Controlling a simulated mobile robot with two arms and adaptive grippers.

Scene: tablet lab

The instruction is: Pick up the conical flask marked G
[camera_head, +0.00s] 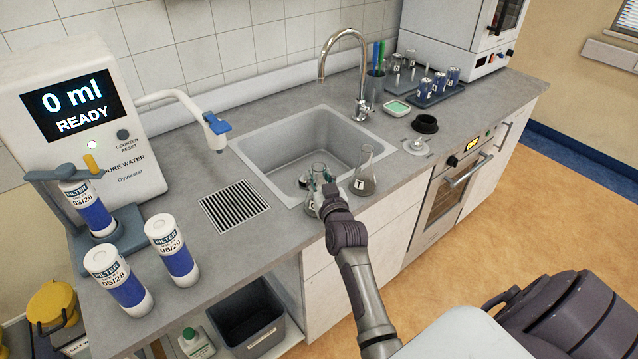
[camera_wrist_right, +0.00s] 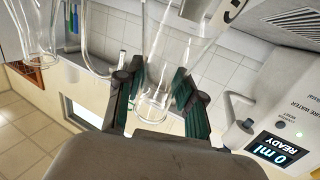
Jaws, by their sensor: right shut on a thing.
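My right gripper (camera_head: 322,183) is at the front edge of the sink, shut on the neck of a clear conical flask (camera_head: 313,205). In the wrist view the green-padded fingers (camera_wrist_right: 158,92) stand on both sides of the flask's glass neck (camera_wrist_right: 160,80). A white label with a dark letter (camera_wrist_right: 233,10) is partly cut off there, so I cannot read it for sure. I cannot tell whether the flask touches the counter. A second conical flask (camera_head: 365,175) with a label stands just right of it, apart from the gripper. My left gripper is not in view.
The sink (camera_head: 268,150) lies behind the flasks, with a tap (camera_head: 345,50). A drain grate (camera_head: 234,206), filter bottles (camera_head: 172,250) and a water dispenser (camera_head: 70,95) are to the left. A black ring-shaped item (camera_head: 425,124) and a tube rack (camera_head: 436,92) are to the right.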

